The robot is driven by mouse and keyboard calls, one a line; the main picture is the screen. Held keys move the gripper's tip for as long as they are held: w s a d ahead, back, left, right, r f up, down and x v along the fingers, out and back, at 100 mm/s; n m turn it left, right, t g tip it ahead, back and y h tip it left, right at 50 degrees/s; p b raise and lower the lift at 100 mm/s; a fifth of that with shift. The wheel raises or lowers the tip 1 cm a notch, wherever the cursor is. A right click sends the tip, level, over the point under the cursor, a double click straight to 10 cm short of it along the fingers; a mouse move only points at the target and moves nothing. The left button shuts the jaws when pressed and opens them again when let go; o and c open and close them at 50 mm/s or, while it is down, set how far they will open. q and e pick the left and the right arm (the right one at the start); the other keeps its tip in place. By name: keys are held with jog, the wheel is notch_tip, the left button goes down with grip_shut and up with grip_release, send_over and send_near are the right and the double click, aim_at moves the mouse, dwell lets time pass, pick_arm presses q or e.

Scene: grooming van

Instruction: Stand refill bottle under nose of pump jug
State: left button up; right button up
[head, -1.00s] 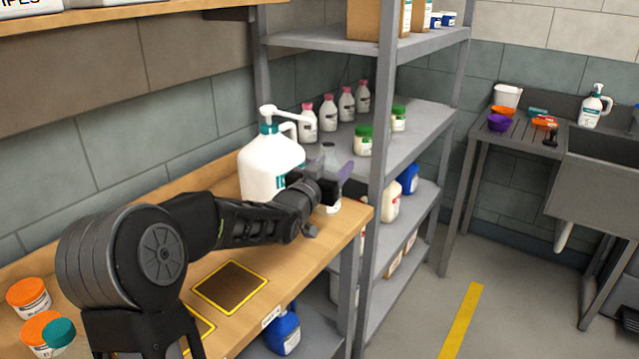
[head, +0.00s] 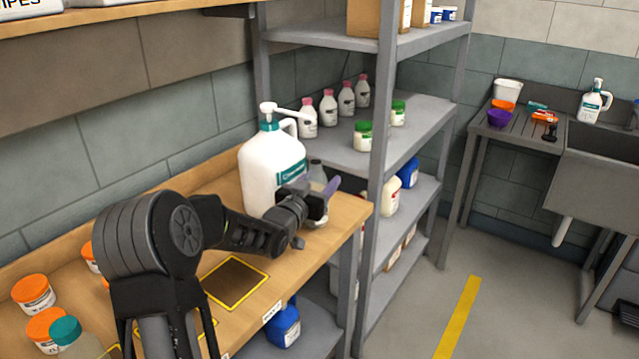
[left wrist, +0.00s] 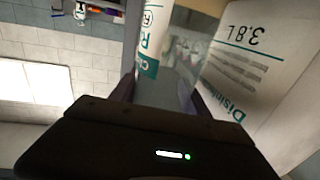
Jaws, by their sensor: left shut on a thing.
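The white pump jug (head: 262,165) stands upright on the wooden bench, with a teal collar and a white nose (head: 290,113) pointing right. The clear refill bottle (head: 317,172) is upright at the jug's right side, below the nose tip in the head view. My left gripper (head: 321,188) is shut on the bottle and partly hides it. In the left wrist view the bottle (left wrist: 181,58), with a white and green label, sits between the fingers close beside the jug (left wrist: 262,68). I cannot tell whether the bottle's base touches the bench. My right gripper is out of view.
A grey metal shelf rack (head: 415,128) with several bottles and tubs stands just right of the bench end. A yellow-edged dark square (head: 235,282) lies on the bench (head: 283,262).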

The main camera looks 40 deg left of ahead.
pick_arm(q)
jog(key=shift+a+f+p, duration=0.2)
jog(key=shift+f+p, duration=0.1)
jog(key=shift+f, duration=0.2)
jog(key=shift+f, duration=0.1)
jog(key=shift+f+b, duration=0.15)
jog(key=shift+b, duration=0.25)
jog(key=o, duration=1.2)
jog(key=shift+r, duration=0.2)
jog(key=shift+r+p, duration=0.15)
jog(key=shift+p, duration=0.25)
jog(key=s+d+b, duration=0.2)
jog(key=s, duration=1)
